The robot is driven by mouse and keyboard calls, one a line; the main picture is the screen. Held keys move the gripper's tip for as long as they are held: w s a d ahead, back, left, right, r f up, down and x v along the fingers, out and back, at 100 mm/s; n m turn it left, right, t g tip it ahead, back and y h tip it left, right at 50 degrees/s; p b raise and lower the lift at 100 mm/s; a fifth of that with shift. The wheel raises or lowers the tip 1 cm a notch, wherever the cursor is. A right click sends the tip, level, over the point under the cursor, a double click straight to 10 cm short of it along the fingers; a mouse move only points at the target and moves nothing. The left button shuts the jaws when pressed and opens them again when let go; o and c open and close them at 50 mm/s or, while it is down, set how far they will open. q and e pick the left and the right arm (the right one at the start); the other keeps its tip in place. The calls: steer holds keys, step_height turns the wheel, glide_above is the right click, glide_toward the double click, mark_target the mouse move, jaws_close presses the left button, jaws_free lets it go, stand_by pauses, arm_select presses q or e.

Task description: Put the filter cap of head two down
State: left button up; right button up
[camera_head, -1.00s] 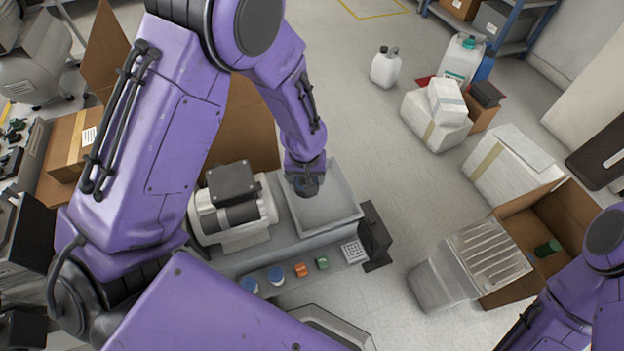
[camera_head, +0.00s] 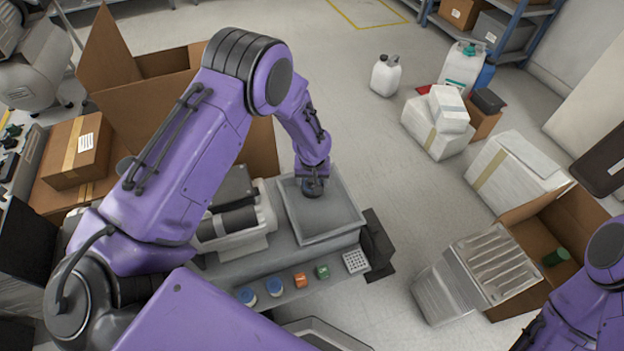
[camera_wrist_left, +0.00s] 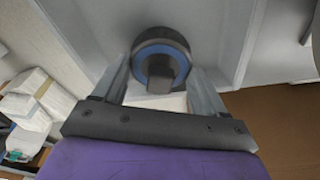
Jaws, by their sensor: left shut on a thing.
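My left gripper (camera_head: 312,190) is over the shallow grey tray (camera_head: 335,220), near its back left part. In the left wrist view its two fingers (camera_wrist_left: 160,90) are shut on the filter cap (camera_wrist_left: 160,58), a round dark cap with a blue ring and a dark knob. The pale tray surface (camera_wrist_left: 215,30) lies behind the cap; I cannot tell whether the cap touches it. The cream compressor unit (camera_head: 262,218) with a black cylinder stands just left of the tray, partly hidden by my left arm. My right gripper is out of view; only part of that arm shows.
Blue, orange and green small parts (camera_head: 275,287) line the bench's front ledge, beside a white grid block (camera_head: 355,262). A large open carton (camera_head: 140,105) stands behind my left arm. A metal finned box (camera_head: 480,270) and an open carton (camera_head: 572,225) are at right.

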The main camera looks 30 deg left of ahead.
arm_select(q)
steer(key=o, duration=1)
steer(key=shift+f, duration=0.15)
steer(key=r+p, duration=0.1)
steer(key=r, duration=0.3)
steer(key=s+r+p, duration=0.1)
steer(key=r, duration=0.7)
steer(key=shift+s+d+r+p, duration=0.15)
steer(key=shift+s+d+p, duration=0.2)
steer(key=shift+d+p, duration=0.05)
